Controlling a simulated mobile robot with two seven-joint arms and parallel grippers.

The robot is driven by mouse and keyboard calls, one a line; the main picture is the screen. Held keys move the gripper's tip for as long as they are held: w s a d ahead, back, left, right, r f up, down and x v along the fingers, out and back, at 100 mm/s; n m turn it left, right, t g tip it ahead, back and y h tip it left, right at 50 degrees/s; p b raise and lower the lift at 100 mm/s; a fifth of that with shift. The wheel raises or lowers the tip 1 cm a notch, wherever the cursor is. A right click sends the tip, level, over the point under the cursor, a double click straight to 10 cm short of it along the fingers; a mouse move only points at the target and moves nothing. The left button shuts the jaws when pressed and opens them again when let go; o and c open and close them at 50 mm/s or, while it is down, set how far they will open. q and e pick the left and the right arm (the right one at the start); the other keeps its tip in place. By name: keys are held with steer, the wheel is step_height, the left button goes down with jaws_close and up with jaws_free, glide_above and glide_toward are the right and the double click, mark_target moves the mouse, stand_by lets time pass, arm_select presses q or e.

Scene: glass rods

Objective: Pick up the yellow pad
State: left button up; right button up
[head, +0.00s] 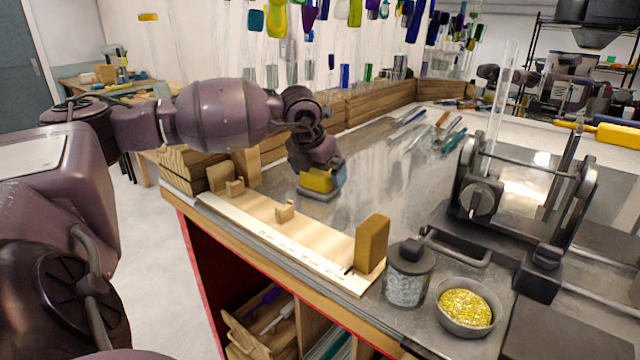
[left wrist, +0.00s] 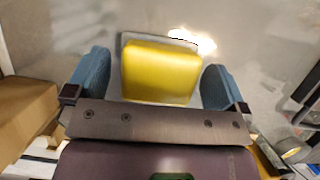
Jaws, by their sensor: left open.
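The yellow pad (head: 317,180) sits on a flat grey base (head: 320,195) on the metal table top. In the left wrist view the yellow pad (left wrist: 160,72) lies between the two blue fingers of my left gripper (left wrist: 158,88), with a gap on each side. In the head view my left gripper (head: 325,180) points down over the pad and partly hides it. It is open. My right gripper is not in view.
A wooden board (head: 320,252) with small blocks runs along the table's front edge. A lidded jar (head: 408,275), a bowl of yellow grains (head: 465,308) and a dark metal fixture (head: 480,200) stand to the right. Wooden beams (head: 365,103) line the back.

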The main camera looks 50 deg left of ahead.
arm_select(q)
steer(key=c, duration=0.9)
steer(key=shift+c, duration=0.2)
step_height(320, 180, up, 20)
